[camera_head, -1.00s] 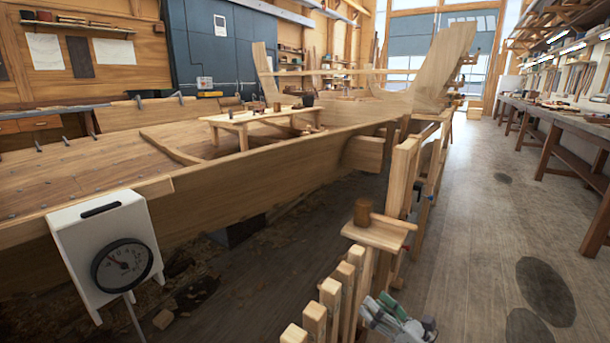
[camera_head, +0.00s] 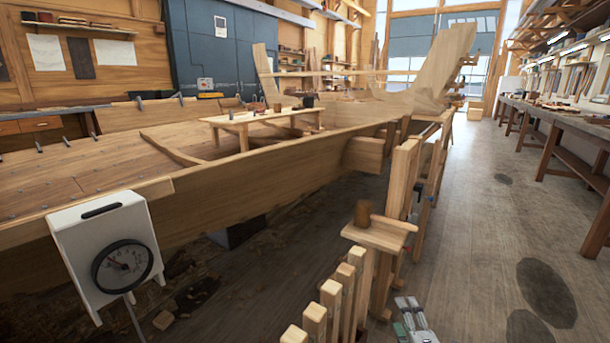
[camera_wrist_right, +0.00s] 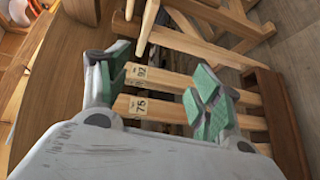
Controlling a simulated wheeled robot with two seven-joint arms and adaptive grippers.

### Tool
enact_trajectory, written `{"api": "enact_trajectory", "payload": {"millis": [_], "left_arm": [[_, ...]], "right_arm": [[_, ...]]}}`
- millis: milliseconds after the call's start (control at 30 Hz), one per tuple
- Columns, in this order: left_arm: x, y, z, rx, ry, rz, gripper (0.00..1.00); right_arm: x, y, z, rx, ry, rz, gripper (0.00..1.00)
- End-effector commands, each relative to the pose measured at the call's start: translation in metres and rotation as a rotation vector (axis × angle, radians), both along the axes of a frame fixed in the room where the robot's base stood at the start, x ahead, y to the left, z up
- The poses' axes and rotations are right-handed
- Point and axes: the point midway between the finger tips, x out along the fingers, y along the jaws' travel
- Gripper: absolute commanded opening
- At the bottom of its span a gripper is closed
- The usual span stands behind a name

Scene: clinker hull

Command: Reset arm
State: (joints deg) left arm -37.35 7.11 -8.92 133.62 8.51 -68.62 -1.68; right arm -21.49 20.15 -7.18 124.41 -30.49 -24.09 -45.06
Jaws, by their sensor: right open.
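My right gripper (camera_head: 408,308) shows at the bottom edge of the head view, just right of the row of wooden posts. Only its front part is in the picture there. In the right wrist view the gripper (camera_wrist_right: 160,88) has its two green-padded fingers spread wide apart, with nothing held between them. Behind the fingers in that view are wooden slats (camera_wrist_right: 172,84), some with number labels such as 92 and 75. My left gripper is in neither view.
Wooden posts (camera_head: 330,300) stand left of the gripper, with a small wooden ledge (camera_head: 378,236) bearing a brown cylinder (camera_head: 363,213) beyond them. The boat hull (camera_head: 250,195) fills the left. The floor (camera_head: 480,260) to the right is clear up to the workbench (camera_head: 560,118).

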Motion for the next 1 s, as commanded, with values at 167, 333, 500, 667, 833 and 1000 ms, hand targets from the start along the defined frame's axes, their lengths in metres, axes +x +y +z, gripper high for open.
{"api": "enact_trajectory", "payload": {"millis": [167, 333, 500, 667, 833, 1000], "left_arm": [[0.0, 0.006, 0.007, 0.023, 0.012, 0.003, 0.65], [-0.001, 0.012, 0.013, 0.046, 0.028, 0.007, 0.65], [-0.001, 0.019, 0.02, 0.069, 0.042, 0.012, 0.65], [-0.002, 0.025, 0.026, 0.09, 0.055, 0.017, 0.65], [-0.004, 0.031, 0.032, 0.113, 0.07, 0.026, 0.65], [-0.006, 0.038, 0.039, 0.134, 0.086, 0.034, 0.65]], "right_arm": [[-0.015, -0.007, -0.017, 0.171, 0.104, -0.101, 0.65], [-0.032, -0.012, -0.035, 0.329, 0.204, -0.199, 0.65], [-0.053, -0.012, -0.052, 0.483, 0.305, -0.299, 0.65], [-0.075, -0.009, -0.067, 0.619, 0.403, -0.396, 0.65], [-0.102, -0.003, -0.083, 0.755, 0.509, -0.501, 0.65], [-0.131, 0.006, -0.095, 0.879, 0.617, -0.611, 0.65]]}}
